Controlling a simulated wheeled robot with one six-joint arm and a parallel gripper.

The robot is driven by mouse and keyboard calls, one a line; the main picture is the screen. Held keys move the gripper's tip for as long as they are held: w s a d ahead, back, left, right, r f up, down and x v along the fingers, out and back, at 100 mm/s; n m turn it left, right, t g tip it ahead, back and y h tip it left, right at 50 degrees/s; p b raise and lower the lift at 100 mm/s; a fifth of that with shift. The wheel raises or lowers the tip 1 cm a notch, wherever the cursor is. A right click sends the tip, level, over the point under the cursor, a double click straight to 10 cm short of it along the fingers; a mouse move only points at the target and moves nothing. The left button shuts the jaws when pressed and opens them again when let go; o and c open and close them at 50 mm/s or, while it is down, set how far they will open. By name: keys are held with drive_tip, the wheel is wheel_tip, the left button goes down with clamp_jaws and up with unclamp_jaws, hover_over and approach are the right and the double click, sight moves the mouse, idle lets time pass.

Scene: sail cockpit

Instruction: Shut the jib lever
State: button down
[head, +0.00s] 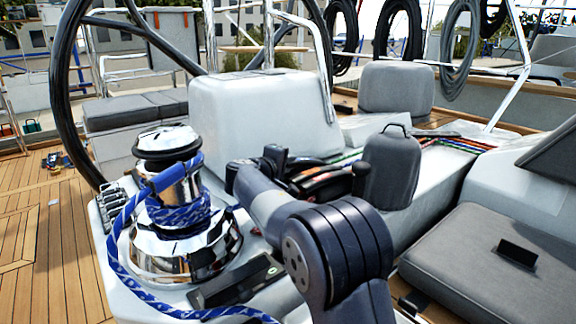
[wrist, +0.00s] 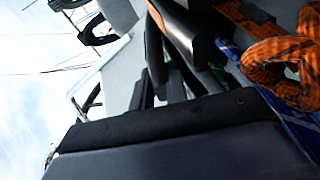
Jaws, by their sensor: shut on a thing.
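A bank of black rope-clutch levers (head: 322,180) sits on the white cockpit moulding, right of the winch. My gripper (head: 275,158) is at the left end of this bank, partly hidden by my own wrist. In the wrist view my gripper's dark fingers (wrist: 160,88) reach in among the dark levers and are shut on a dark lever, taken as the jib lever (wrist: 185,32). The contact is dark and partly hidden. I see no label on the lever, and its exact angle is unclear.
A chrome winch (head: 185,240) with blue rope stands close on the left. An orange rope (wrist: 280,60) lies near the levers in the wrist view. A black steering wheel (head: 62,90) stands behind the winch.

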drive_tip(key=c, duration=1.4)
unclamp_jaws()
drive_tip(key=shift+r+p, duration=2.25)
drive_tip(key=shift+r, duration=2.75)
drive_tip(key=shift+c, duration=0.4)
